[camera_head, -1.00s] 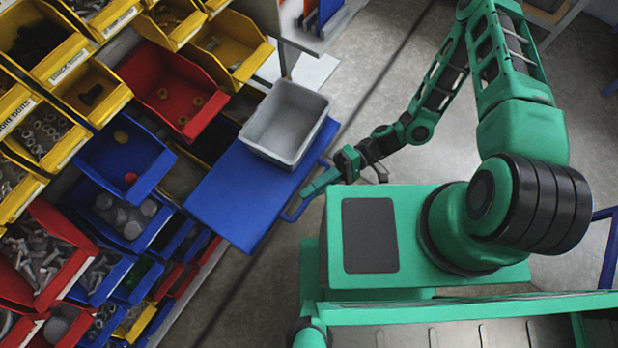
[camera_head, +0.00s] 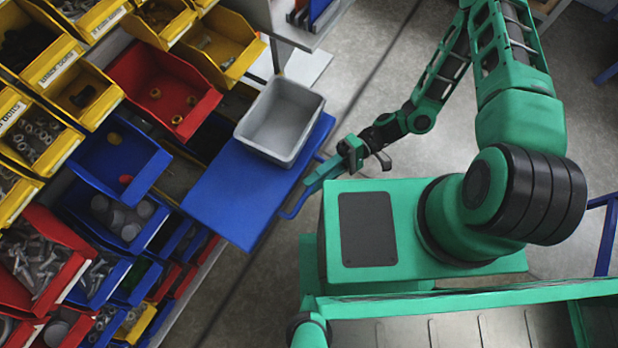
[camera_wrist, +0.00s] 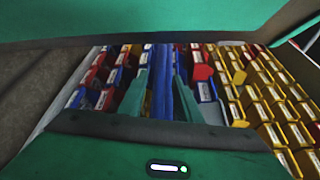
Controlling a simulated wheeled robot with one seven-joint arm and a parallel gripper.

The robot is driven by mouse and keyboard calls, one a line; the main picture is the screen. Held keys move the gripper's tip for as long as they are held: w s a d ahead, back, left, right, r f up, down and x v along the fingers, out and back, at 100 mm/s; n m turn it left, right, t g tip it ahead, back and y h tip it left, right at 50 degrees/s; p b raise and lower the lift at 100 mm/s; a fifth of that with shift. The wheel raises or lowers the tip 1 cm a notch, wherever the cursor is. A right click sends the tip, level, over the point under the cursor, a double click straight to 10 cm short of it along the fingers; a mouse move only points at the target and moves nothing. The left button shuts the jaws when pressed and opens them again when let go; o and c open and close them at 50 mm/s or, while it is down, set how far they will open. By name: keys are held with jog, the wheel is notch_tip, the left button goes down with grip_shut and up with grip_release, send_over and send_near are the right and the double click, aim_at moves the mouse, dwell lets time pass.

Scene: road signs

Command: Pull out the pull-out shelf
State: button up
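The pull-out shelf is a flat blue board (camera_head: 222,195) that sticks out from the bin rack at an angle. A blue bar handle (camera_head: 294,210) runs along its right edge. My gripper (camera_head: 322,176) is at the upper part of this handle, beside the shelf's edge; contact cannot be told. In the wrist view, the two green fingers of my gripper (camera_wrist: 159,95) stand apart, with blue upright strips between and behind them. The fingers look open, and no closed grip on the handle shows. A grey open bin (camera_head: 281,122) stands on the shelf's upper end and looks empty.
A rack with red, blue and yellow bins of hardware (camera_head: 165,92) fills the left. Grey floor (camera_head: 270,295) is clear below the shelf. A blue frame (camera_head: 607,235) stands at the far right. My green base is close to the handle.

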jog(key=v, duration=0.8)
jog(key=shift+w+d, duration=0.15)
jog(key=shift+d, duration=0.05)
jog(key=w+d+r+m+t+h, duration=0.25)
jog(key=d+r+h, duration=0.25)
jog(key=d+r, duration=0.4)
jog(key=w+d+r+m+t+h, duration=0.1)
jog(key=w+d+r+h, duration=0.5)
jog(key=d, duration=0.6)
jog(key=s+d+r+m+t+h, duration=0.1)
jog(key=s+d+r+m+t, duration=0.2)
jog(key=r, duration=0.7)
jog(key=s+d+r+m+t+h, duration=0.1)
jog(key=s+d+r+m+t, duration=0.2)
jog(key=s+d+r, duration=0.4)
jog(key=shift+s+r+m+h, duration=0.4)
jog(key=shift+s+r+m, duration=0.45)
jog(key=shift+s+r, duration=0.65)
